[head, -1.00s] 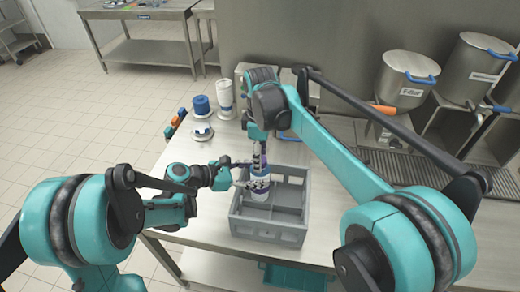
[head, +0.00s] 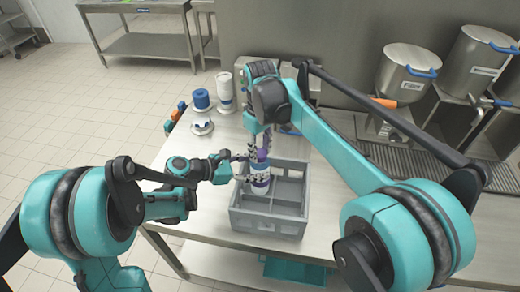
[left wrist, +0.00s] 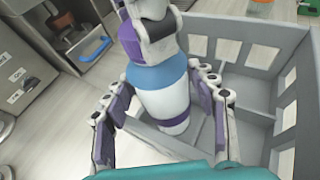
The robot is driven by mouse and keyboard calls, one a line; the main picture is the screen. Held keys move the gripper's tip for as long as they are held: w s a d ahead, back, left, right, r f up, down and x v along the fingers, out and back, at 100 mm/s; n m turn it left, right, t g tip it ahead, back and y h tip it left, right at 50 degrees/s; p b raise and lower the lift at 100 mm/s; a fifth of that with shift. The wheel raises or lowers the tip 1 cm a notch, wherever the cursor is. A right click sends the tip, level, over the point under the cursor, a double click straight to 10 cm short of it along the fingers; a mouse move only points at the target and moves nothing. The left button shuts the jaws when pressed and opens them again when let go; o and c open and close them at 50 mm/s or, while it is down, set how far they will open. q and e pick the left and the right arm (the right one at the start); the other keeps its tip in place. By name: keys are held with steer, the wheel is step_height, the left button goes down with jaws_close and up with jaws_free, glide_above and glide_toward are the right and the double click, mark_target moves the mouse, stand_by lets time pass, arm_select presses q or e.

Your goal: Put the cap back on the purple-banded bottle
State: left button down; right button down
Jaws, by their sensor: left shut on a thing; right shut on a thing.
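The bottle (head: 260,181) is upright in the grey crate and white with a purple band. In the left wrist view the bottle (left wrist: 167,103) shows a blue upper part and the purple band near its base. My left gripper (head: 250,170) comes from the left with its fingers on both sides of the bottle, shut on it. In the left wrist view its fingers (left wrist: 160,112) flank the body. My right gripper (head: 262,150) points down directly over the bottle's top, shut. Its fingers hide the top and what they hold, so I cannot tell how the cap sits.
The crate (head: 268,226) has dividers and stands near the table's front edge. Behind it to the left are a blue-topped container (head: 201,99), a white bottle (head: 224,86) and a small round dish (head: 202,127). Steel pots (head: 405,78) stand at the right.

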steer(key=m, duration=0.5)
steer(key=c, duration=1)
jaws_free()
step_height(320, 180, up, 12)
steer(key=shift+f, duration=0.1)
arm_select(q)
steer(key=shift+c, duration=2.2)
jaws_free()
steer(key=shift+a, duration=0.1)
